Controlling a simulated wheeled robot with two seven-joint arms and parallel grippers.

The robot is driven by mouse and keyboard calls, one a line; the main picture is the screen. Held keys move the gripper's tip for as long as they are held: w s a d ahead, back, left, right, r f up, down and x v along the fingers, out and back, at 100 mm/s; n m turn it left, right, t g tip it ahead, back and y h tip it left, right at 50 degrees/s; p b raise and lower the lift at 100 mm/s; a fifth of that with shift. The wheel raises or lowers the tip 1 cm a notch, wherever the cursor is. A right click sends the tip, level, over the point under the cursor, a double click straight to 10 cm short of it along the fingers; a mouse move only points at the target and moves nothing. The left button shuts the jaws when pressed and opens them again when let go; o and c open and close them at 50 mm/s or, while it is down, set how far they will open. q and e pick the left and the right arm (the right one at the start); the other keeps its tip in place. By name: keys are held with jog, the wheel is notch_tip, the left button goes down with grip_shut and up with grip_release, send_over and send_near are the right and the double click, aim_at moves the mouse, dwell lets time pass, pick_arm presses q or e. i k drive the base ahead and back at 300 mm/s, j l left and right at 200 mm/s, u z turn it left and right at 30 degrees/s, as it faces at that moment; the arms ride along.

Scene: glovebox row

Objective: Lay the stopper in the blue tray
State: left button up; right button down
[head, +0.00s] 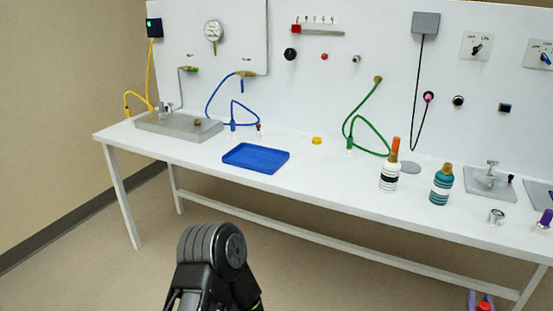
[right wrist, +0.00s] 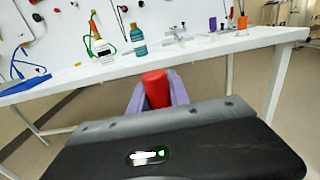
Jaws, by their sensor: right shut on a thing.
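My right gripper (head: 481,298) is at the bottom right edge of the head view, in front of and below the bench top. Its purple fingers are shut on a red cylindrical stopper (head: 484,306). In the right wrist view, the red stopper (right wrist: 156,89) stands up between the purple fingers, clear of the bench. The blue tray (head: 256,158) lies flat and empty on the bench, left of the middle, far from the right gripper. My left gripper is not in view; only a black part of my arm shows at bottom centre.
The white bench (head: 330,185) has free room around the tray. A yellow ring (head: 317,140) lies to the tray's right. An orange-topped bottle (head: 390,177) and a teal bottle (head: 441,187) stand further right, near a metal cup (head: 496,216). A green hose (head: 357,119) hangs behind.

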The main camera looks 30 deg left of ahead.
aim_at(257, 168)
jog(key=j+u, duration=0.1)
jog(key=j, duration=0.45)
jog(key=i+j, duration=0.15)
jog(key=j, duration=0.35)
jog(key=j+u, duration=0.15)
jog(key=j, duration=0.4)
jog(key=i+j, duration=0.15)
jog(key=j, duration=0.4)
jog(key=i+j+u, duration=0.15)
jog(key=j, duration=0.35)
jog(key=i+j, duration=0.1)
jog(key=j, duration=0.45)
jog(key=i+j+u, duration=0.15)
jog(key=j, duration=0.35)
jog(key=i+j, duration=0.15)
jog(key=j, duration=0.35)
jog(key=k+u, duration=0.05)
